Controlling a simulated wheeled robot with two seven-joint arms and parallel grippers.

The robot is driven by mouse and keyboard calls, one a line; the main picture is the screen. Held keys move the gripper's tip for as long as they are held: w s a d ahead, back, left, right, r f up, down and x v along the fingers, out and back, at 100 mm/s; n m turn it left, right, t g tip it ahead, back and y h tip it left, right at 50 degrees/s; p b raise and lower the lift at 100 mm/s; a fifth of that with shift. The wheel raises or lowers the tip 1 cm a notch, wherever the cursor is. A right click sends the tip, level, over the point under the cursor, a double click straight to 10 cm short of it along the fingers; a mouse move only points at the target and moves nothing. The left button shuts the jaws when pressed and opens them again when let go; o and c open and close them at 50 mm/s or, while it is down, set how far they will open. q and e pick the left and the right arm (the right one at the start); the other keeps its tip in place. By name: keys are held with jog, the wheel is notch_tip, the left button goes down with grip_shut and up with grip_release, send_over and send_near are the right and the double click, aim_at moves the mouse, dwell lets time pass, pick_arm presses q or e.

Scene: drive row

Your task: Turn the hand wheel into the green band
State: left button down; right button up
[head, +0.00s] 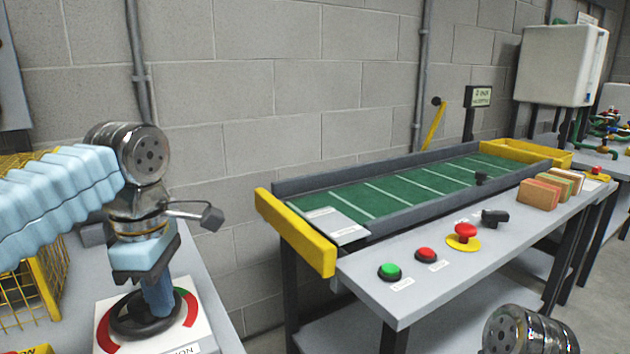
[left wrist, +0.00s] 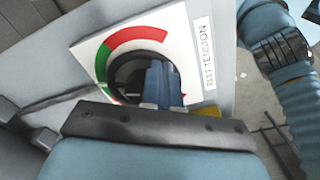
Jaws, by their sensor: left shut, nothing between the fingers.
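The dark hand wheel (head: 140,319) lies flat on a white dial plate (head: 207,331) at the lower left. The plate carries red arcs and a short green band (head: 181,292), which also shows in the left wrist view (left wrist: 102,62). My left gripper (head: 158,303) points down into the wheel, its blue fingers shut and empty. In the left wrist view the fingers (left wrist: 163,86) cover part of the wheel (left wrist: 118,72). I cannot tell whether they touch its rim or spokes. No pointer on the wheel is clear. My right gripper is out of view.
A green conveyor (head: 400,190) with a yellow end bar (head: 295,232) stands to the right. Its front ledge has a green button (head: 390,271), red buttons and several small blocks (head: 539,194). A yellow wire cage (head: 45,285) stands left of the plate, and a block wall is behind.

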pick_arm(q)
jog(key=shift+s+d+r, duration=0.15)
jog(key=shift+r, duration=0.1)
notch_tip(320, 180, up, 3)
jog(key=shift+r+p, duration=0.1)
jog(key=shift+p, duration=1.05)
jog(key=shift+d+r+b, duration=0.1)
jog(key=shift+r+b, duration=0.2)
jog(key=shift+r, duration=0.85)
